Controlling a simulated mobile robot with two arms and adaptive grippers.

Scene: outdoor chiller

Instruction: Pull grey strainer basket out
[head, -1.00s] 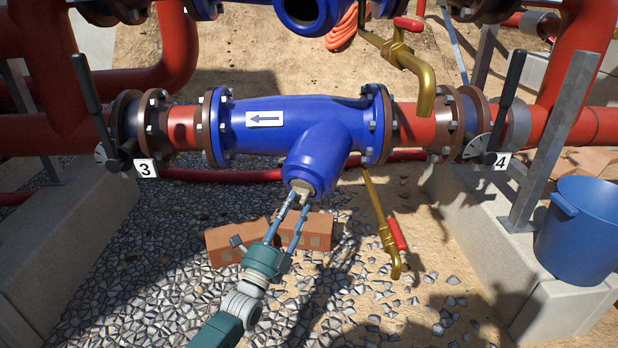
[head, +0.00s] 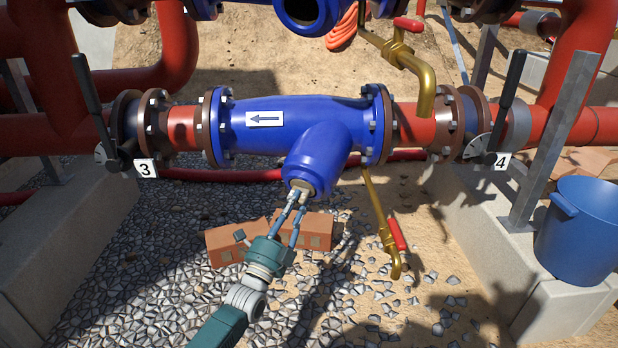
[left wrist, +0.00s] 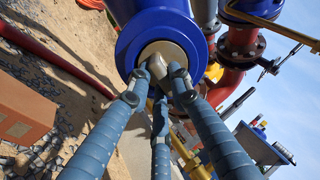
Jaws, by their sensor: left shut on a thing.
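The blue strainer body (head: 290,125) lies across the pipe line with its branch angled down toward me. At the branch's lower end, a pale grey-beige round piece with a small grip part, seemingly the end of the strainer basket (left wrist: 163,55), shows inside the blue rim. Most of the basket is hidden inside the branch. My left gripper (head: 297,199) reaches up from below, its slim fingers shut on that grip part. In the left wrist view, the fingertips (left wrist: 160,80) meet around it at the centre of the opening.
Two orange bricks (head: 225,243) lie on gravel just behind my left gripper. A brass drain pipe with a red-handled valve (head: 391,240) hangs to the right. A blue bucket (head: 582,235) stands on the right concrete block. Valve levers 3 (head: 88,92) and 4 (head: 509,88) flank the strainer.

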